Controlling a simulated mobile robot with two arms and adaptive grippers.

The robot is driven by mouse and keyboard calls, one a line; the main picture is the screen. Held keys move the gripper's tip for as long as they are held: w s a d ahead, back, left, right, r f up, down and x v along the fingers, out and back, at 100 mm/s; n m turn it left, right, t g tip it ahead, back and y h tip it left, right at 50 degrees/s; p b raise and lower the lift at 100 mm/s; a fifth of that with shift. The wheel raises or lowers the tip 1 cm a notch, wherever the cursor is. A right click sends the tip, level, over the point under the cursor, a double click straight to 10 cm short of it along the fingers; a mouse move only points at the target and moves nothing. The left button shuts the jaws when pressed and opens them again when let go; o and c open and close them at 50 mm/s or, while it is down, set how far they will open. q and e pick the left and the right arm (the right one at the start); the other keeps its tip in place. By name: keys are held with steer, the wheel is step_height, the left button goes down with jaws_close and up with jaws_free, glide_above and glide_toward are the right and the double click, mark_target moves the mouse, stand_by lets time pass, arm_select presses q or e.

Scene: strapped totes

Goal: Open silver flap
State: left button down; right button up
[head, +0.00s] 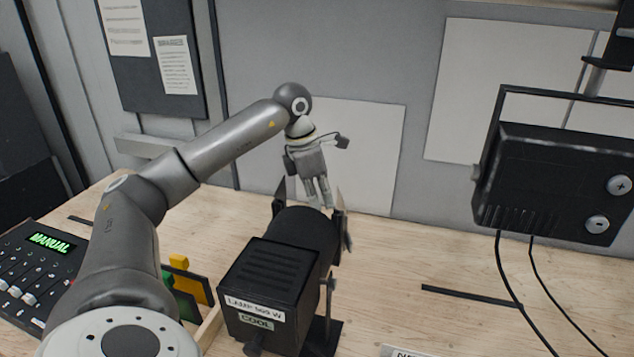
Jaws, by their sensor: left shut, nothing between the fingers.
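A black lamp (280,265) with a white label reading about "LAMP 500 W" stands on the wooden table, its front pointing away from me. Thin flaps stand out at its front end: a dark one on the left (279,201) and another on the right (339,208). A greyer edge (348,236) shows at the lower right of the front. I cannot tell for sure which flap is the silver one. My left gripper (322,200) is shut and empty, pointing down just above the lamp's front, between the side flaps. Contact cannot be told. My right gripper is not in view.
A control panel (42,262) lit "MANUAL" is at left, beside yellow and green pieces (185,280) in a wooden holder. A black box-shaped fixture (555,185) with hanging cables is at right. The table (420,255) is mostly clear right of the lamp. A wall stands behind.

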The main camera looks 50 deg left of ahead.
arm_select(q)
steer(key=x, duration=0.4)
steer(key=shift+w+a+p, duration=0.1)
steer(key=shift+a+p, duration=0.05)
steer(key=shift+p, duration=0.15)
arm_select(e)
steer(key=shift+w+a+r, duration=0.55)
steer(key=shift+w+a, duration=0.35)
arm_select(q)
steer(key=shift+w, duration=0.15)
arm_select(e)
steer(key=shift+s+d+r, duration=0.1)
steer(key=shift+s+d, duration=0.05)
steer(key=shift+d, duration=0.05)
arm_select(q)
steer(key=shift+w+m, duration=0.1)
steer(key=shift+m, duration=0.3)
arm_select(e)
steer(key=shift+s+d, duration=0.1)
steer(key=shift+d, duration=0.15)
